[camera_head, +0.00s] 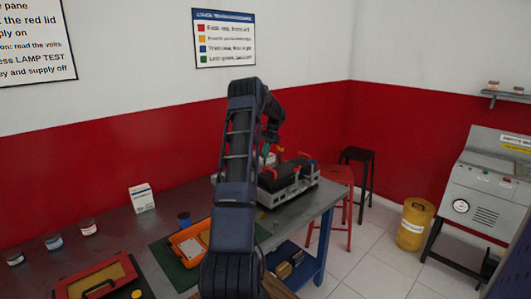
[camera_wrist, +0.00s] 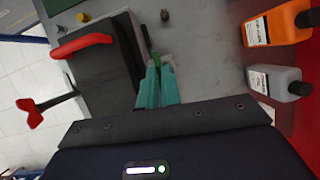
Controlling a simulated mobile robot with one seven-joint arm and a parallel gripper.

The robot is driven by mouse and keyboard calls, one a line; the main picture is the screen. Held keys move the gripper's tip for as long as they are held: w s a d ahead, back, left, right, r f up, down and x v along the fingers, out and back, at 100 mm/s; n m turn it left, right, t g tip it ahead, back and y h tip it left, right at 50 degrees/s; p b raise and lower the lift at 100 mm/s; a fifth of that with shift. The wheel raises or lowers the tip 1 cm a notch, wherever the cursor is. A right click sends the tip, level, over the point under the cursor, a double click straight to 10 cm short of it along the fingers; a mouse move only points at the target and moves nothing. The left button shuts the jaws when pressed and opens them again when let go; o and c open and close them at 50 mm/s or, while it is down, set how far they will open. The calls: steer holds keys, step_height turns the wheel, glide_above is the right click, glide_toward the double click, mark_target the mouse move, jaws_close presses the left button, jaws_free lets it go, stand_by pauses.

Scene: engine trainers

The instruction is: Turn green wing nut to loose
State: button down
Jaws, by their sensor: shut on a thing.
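The green wing nut (camera_wrist: 156,58) shows as a small dark green piece at the tips of my gripper in the wrist view. My gripper (camera_wrist: 159,68) has teal fingers close together, shut on the wing nut beside the black trainer unit. The fingers hide most of the nut, so I cannot tell its angle. In the head view my own arm crosses the middle, and my gripper (camera_head: 265,152) shows only in part behind it. The trainer unit (camera_head: 292,193) stands on the bench, and the nut cannot be made out there.
The trainer carries a red handle (camera_wrist: 82,45) and a red T-shaped handle (camera_wrist: 30,116). An orange bottle (camera_wrist: 276,26) and a grey bottle (camera_wrist: 274,80) stand on the other side of my gripper. An orange tray (camera_head: 190,243) lies on the bench near my arm.

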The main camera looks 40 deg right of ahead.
stand_by(0.4)
steer(key=c, duration=1.6)
jaws_free()
steer(key=v, duration=1)
steer(key=shift+d+r, duration=0.25)
steer(key=shift+r, duration=0.05)
steer(key=shift+w, duration=0.1)
